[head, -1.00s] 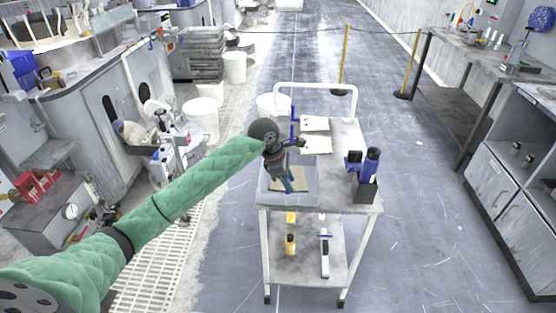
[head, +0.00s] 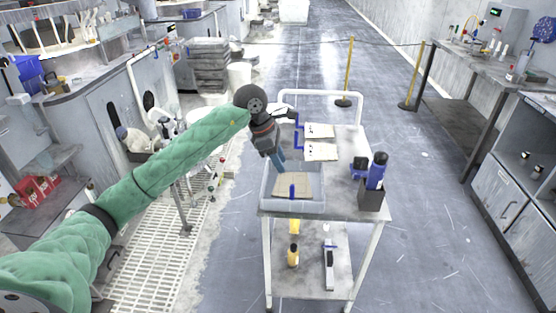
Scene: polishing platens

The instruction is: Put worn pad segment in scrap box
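The scrap box (head: 321,183) is a pale grey-blue open bin on the near left of the cart top. A tan, flat pad segment (head: 305,181) with an upright blue tab (head: 292,192) lies inside it; this looks like the worn segment. My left gripper (head: 281,168) points down over the box's back left part, with its fingers above and apart from the tab. Its fingers show edge-on, so I cannot tell whether they are open. Two whiter segments (head: 321,152) with blue tabs lie farther back on the cart. My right gripper is out of view.
The cart (head: 345,207) has a raised white handle at its far end. A dark holder (head: 371,196) with blue bottles stands at its right edge. Yellow-capped bottles (head: 293,257) and a white tool are on the lower shelf. Floor to the right is clear.

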